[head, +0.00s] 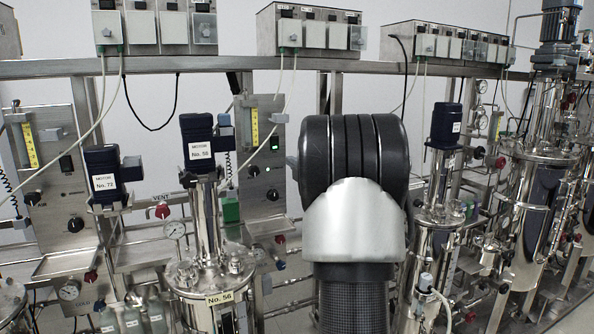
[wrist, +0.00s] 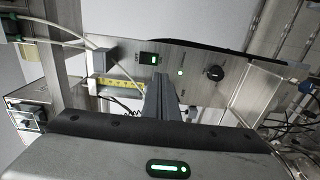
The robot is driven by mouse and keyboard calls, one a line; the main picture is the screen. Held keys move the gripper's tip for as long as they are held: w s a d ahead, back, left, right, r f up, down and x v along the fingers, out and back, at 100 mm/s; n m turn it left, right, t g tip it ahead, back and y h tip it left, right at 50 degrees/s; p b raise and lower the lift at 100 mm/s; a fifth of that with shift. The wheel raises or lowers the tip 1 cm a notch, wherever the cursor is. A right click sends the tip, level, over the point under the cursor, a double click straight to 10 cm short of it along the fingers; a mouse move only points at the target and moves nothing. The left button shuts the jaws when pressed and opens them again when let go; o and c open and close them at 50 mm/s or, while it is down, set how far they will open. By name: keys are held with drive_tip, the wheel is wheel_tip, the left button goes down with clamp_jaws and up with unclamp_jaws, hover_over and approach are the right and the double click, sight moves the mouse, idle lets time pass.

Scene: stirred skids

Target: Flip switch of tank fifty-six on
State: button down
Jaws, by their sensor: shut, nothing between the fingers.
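Tank fifty-six (head: 213,283) stands left of centre in the head view, with a "No. 56" plate and a blue motor (head: 197,136) marked No. 56. Just right of it is a steel control panel (head: 262,208). In the wrist view the panel appears turned, with the green-lit switch (wrist: 149,58), lamp (wrist: 180,72) and black knob (wrist: 214,73). My gripper (wrist: 162,80) is shut and empty, pointing at the panel below these; contact cannot be told.
Tank seventy-two's motor (head: 103,173) and its panel (head: 53,170) stand at the left. A tube flowmeter with a yellow scale (wrist: 118,83) sits beside the switch. White tubes hang from pump boxes (head: 310,33) above. More steel tanks (head: 540,190) stand at the right.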

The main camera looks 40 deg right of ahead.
drive_tip(key=shift+v, duration=1.05)
drive_tip(key=shift+f, duration=0.2)
